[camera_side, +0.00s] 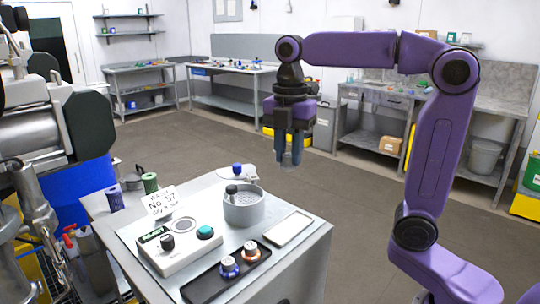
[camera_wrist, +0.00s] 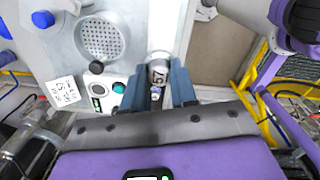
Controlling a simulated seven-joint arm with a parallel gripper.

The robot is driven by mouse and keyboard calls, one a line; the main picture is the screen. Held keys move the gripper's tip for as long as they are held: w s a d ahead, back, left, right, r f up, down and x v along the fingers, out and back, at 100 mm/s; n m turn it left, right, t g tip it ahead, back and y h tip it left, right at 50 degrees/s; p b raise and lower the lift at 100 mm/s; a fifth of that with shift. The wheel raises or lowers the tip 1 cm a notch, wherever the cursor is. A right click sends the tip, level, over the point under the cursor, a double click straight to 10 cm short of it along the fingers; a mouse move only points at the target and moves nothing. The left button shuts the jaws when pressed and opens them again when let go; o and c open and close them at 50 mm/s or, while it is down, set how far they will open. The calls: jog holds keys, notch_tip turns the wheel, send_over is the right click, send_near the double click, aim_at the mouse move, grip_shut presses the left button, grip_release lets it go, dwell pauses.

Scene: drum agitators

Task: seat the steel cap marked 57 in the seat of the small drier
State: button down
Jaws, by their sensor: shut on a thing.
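My gripper (camera_side: 291,152) hangs high above the floor, beyond and to the right of the bench. In the wrist view its two blue fingers (camera_wrist: 157,88) are shut on the steel cap (camera_wrist: 158,74), whose 57 faces the camera. In the side view the fingers mostly hide the cap. The small drier, a grey round drum with a perforated floor (camera_side: 243,207), stands on the bench, lower and left of my gripper. It also shows in the wrist view (camera_wrist: 100,38). A small black-topped part (camera_side: 231,190) stands at its rim. I cannot make out the seat clearly.
A control box (camera_side: 180,247) and a No. 57 sign (camera_side: 162,202) stand left of the drum. A black tray (camera_side: 205,288) holds blue-ringed and orange-ringed pieces. A white tray (camera_side: 288,228) looks empty. A blue-knobbed white device (camera_side: 237,170) is behind the drum.

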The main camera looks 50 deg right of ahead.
jog(key=shift+s+d+r, duration=0.1)
jog(key=shift+s+r, duration=0.3)
jog(key=shift+s, duration=0.4)
jog(key=w+a+f+m, duration=0.4)
jog(key=w+a+m, duration=0.4)
jog(key=w+a, duration=0.1)
jog(key=w+a+f+m, duration=0.4)
jog(key=w+a+m, duration=0.3)
jog(key=w+a, duration=0.2)
jog(key=shift+s+d+f, duration=0.1)
jog(key=shift+s+f, duration=0.05)
jog(key=shift+f, duration=1.2)
jog(key=shift+s+d+f, duration=0.1)
jog(key=shift+f, duration=1.25)
jog(key=shift+f, duration=0.45)
jog(key=c, duration=0.8)
grip_release()
